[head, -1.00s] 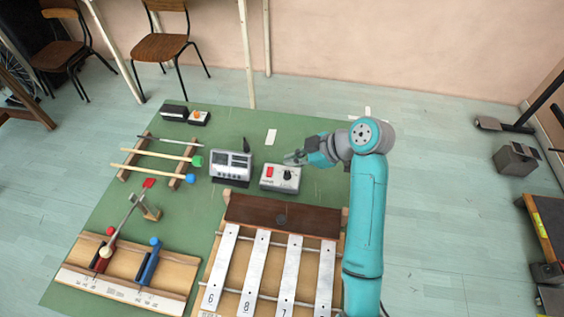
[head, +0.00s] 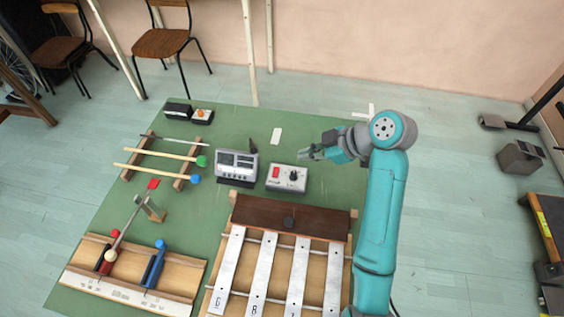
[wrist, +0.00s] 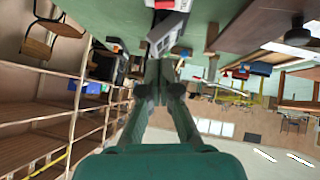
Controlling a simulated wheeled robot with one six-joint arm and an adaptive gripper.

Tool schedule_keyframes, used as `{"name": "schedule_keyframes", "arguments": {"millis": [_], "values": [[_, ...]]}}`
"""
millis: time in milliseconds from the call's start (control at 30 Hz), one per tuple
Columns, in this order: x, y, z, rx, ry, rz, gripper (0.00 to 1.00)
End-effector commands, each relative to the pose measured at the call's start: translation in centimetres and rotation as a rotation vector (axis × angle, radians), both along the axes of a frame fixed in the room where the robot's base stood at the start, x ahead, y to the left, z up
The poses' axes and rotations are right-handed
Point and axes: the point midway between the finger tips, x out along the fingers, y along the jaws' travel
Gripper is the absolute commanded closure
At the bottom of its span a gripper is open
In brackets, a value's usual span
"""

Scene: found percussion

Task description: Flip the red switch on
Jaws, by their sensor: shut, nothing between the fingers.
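The red switch (head: 276,172) sits on the left part of the top of a light grey box (head: 287,187), with a black knob beside it. The box stands on the green table. Whether the switch is on or off is too small to tell. My gripper (head: 303,155) is shut and empty, above and behind the box's right side in the head view, apart from the switch. In the wrist view its fingers (wrist: 160,92) reach forward, and a pale box with a red patch (wrist: 165,5) shows at the top edge.
A grey device with displays (head: 237,165) stands left of the switch box. A metal-bar instrument (head: 262,271) lies in front. Mallets on a wooden rack (head: 155,156) and a wooden lever stand (head: 150,209) are further left. The green table (head: 325,184) is clear right of the box.

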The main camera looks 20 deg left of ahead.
Motion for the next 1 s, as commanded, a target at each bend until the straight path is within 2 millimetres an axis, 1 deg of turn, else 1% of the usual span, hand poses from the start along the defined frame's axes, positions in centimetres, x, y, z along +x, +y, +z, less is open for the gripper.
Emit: {"name": "schedule_keyframes", "arguments": {"millis": [167,267,767,900,1000], "values": [[-0.1,0.4,-0.3,-0.001,0.001,0.001,1.00],[-0.1,1.1,-1.0,0.000,0.002,0.002,1.00],[-0.5,7.5,-7.2,-0.001,0.003,0.003,1.00],[0.0,7.4,-9.1,-0.001,0.002,0.001,1.00],[0.3,7.5,-10.1,0.000,0.001,0.000,1.00]]}}
